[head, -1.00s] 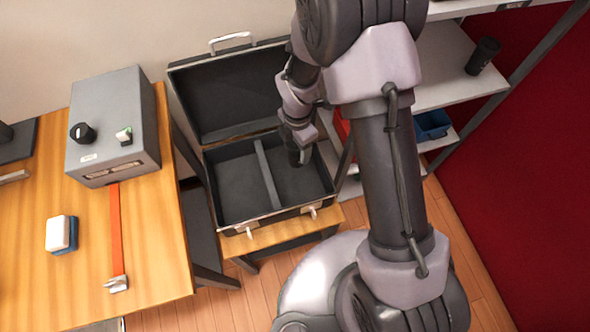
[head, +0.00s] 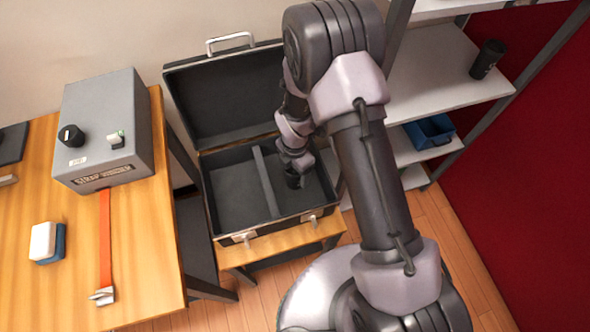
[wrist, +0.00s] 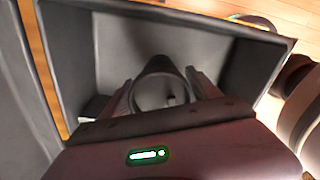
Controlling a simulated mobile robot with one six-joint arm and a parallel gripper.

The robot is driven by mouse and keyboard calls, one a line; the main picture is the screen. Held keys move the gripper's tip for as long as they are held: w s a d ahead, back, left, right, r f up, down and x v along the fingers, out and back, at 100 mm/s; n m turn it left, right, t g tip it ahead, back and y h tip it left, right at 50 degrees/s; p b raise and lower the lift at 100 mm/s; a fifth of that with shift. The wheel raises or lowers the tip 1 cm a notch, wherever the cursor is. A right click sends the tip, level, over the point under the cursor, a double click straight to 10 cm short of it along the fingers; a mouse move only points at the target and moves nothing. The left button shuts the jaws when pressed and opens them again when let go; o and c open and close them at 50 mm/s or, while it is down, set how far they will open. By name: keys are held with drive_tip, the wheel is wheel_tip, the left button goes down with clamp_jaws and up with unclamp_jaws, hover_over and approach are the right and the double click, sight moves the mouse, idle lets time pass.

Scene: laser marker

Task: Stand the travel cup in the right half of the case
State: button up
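The open case (head: 236,232) stands on a low wooden stand, its lid raised at the back. A divider (head: 265,182) splits it into a left and a right half. My gripper (head: 292,168) reaches down into the right half. A dark travel cup (head: 293,181) is below it, roughly upright and close to the divider. In the wrist view the cup (wrist: 160,88) sits between the two fingers (wrist: 161,97), which close on its sides. Whether its base touches the case floor is hidden.
Another dark cup (head: 488,60) stands on the white shelf (head: 440,80) at right, with a blue bin (head: 430,131) below. At left, the wooden table (head: 60,290) holds a grey machine (head: 108,125), an orange strap (head: 106,240) and a white-and-blue block (head: 47,242). The case's left half is empty.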

drive_tip(key=shift+o, duration=0.6)
drive_tip(key=shift+r, duration=0.1)
wheel_tip(320, 180, up, 12)
drive_tip(key=p, duration=0.5)
drive_tip(key=shift+r, duration=0.2)
drive_tip(key=s+d+r+m+t+y, duration=0.1)
drive_tip(key=d+r+m, duration=0.2)
drive_tip(key=r+m, duration=0.5)
drive_tip(key=s+d+r+m+t, duration=0.15)
drive_tip(key=r+m, duration=0.25)
drive_tip(key=r, duration=0.7)
drive_tip(key=s+d+r+m+t+y, duration=0.1)
drive_tip(key=s+d+r+m+t, duration=0.2)
drive_tip(key=s+r+m, duration=0.9)
drive_tip(key=s+d+m, duration=0.1)
drive_tip(key=s+m, duration=0.2)
drive_tip(key=m, duration=0.3)
drive_tip(key=shift+s+d+r, duration=0.15)
drive_tip(key=shift+r, duration=0.15)
